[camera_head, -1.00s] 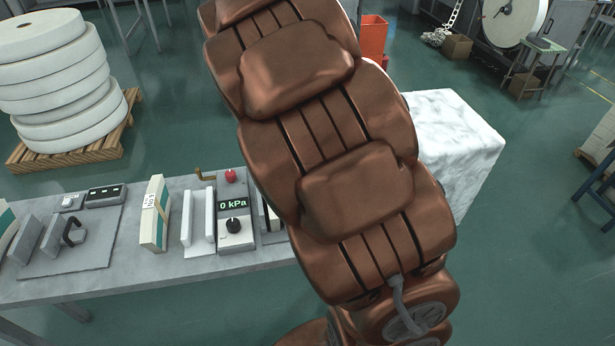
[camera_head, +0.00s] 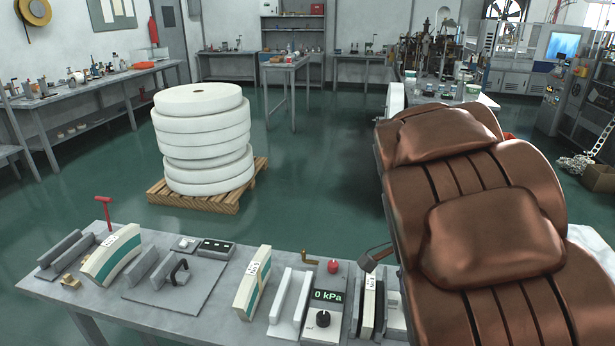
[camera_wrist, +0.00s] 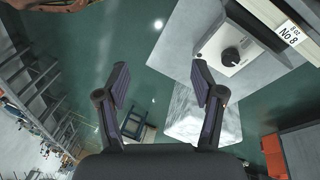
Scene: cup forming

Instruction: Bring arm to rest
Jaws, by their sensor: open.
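My gripper (camera_wrist: 160,80) is open in the wrist view, its two dark fingers apart with nothing between them. Floor and a pale block lie beyond the fingers. In the head view my copper-brown arm fills the right side and hides the right end of the workbench (camera_head: 120,312). I cannot make out the gripper clearly there. The pressure box (camera_head: 323,318) reads 0 kPa and has a black knob. A grey box with a black knob (camera_wrist: 231,57) shows at the upper right of the wrist view, beside a part labelled No 8 (camera_wrist: 290,32).
Curved white-and-green stacks (camera_head: 112,252) and (camera_head: 253,283) stand on the bench among metal rails. A red T-handle (camera_head: 105,212) rises at its back left. Large white paper rolls (camera_head: 205,140) sit on a wooden pallet (camera_head: 195,202) behind. Green floor around the pallet is clear.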

